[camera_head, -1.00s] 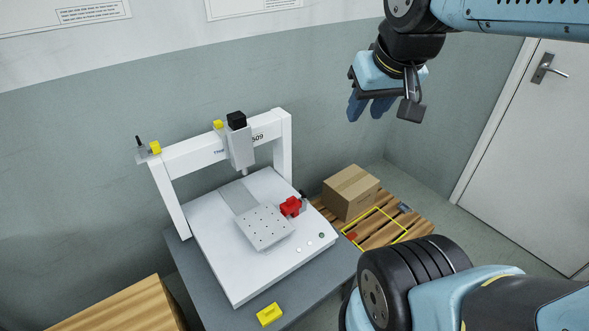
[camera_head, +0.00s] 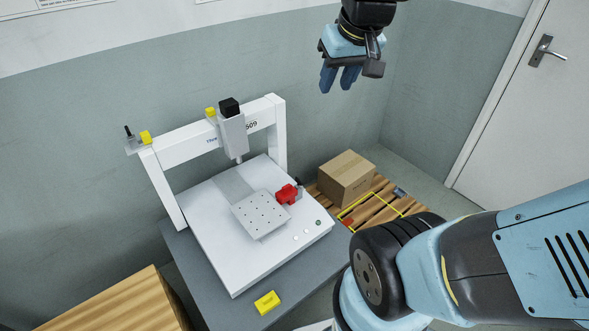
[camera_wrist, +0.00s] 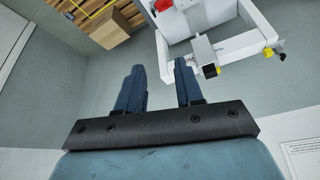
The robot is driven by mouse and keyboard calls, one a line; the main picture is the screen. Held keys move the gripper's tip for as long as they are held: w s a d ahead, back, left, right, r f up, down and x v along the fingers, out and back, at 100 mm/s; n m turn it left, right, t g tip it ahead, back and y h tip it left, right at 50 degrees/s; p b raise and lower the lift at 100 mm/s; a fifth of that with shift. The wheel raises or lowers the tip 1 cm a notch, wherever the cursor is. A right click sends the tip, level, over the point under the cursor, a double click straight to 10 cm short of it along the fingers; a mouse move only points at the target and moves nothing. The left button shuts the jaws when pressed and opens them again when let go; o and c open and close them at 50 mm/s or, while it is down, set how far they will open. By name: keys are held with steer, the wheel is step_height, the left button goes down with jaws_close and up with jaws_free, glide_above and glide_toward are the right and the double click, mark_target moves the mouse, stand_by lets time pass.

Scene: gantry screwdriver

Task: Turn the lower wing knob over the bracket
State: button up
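A yellow knob (camera_head: 145,137) sits on a small grey bracket (camera_head: 133,147) at the left end of the white gantry beam (camera_head: 190,139). A second yellow knob (camera_head: 210,112) is beside the black-topped grey spindle unit (camera_head: 232,134). Their wing shapes are too small to make out, and I cannot tell which is the lower wing knob. The wrist view also shows the bracket's knob (camera_wrist: 268,52) at right. My gripper (camera_head: 338,86) hangs in the air, right of and above the gantry, touching nothing. Its blue fingers (camera_wrist: 160,68) are apart and empty.
A red part (camera_head: 288,194) and a drilled metal plate (camera_head: 260,214) are on the machine's white base (camera_head: 232,270). A yellow block (camera_head: 267,302) is on the grey table. A cardboard box (camera_head: 346,177) stands on a pallet at right. The air between gripper and gantry is clear.

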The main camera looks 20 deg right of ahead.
steer(key=w+f+n+g, duration=0.1)
steer(key=w+f+g, duration=0.1)
steer(key=w+f, duration=0.6)
steer(key=n+g, duration=0.3)
glide_above(300, 184)
steer(key=w, duration=0.2)
step_height(300, 184, down, 29)
steer(key=shift+h, duration=0.3)
step_height(300, 184, down, 14)
steer(key=shift+s+f, duration=0.1)
jaws_close()
